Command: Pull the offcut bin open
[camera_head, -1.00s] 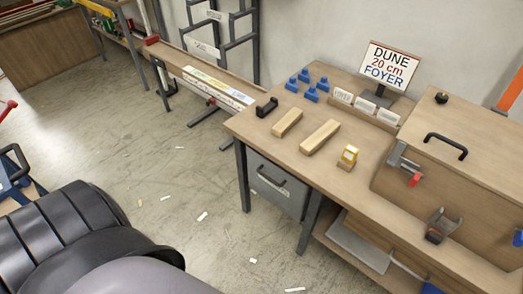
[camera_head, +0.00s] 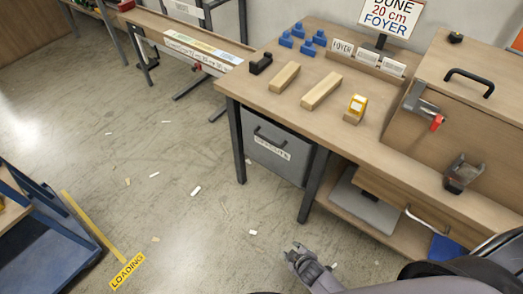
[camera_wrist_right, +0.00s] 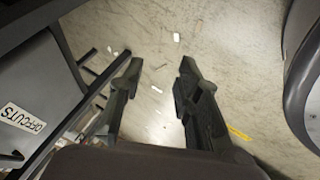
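The grey offcut bin (camera_head: 277,163) hangs under the left end of the workbench, its front about flush with the bench legs. It has a dark bar handle (camera_head: 270,141) and a white label. My right gripper (camera_head: 296,253) is low in front of the bench, apart from the bin in the head view. In the wrist view my right gripper (camera_wrist_right: 160,72) is open, with only floor between its fingers. My left gripper is out of view.
The workbench (camera_head: 300,113) carries wood blocks, blue pieces, a yellow item and a sign. A lower shelf (camera_head: 345,200) is right of the bin. A blue cart (camera_head: 40,245) stands at left by a yellow "LOADING" marking (camera_head: 127,271). The floor before the bin is clear except for scraps.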

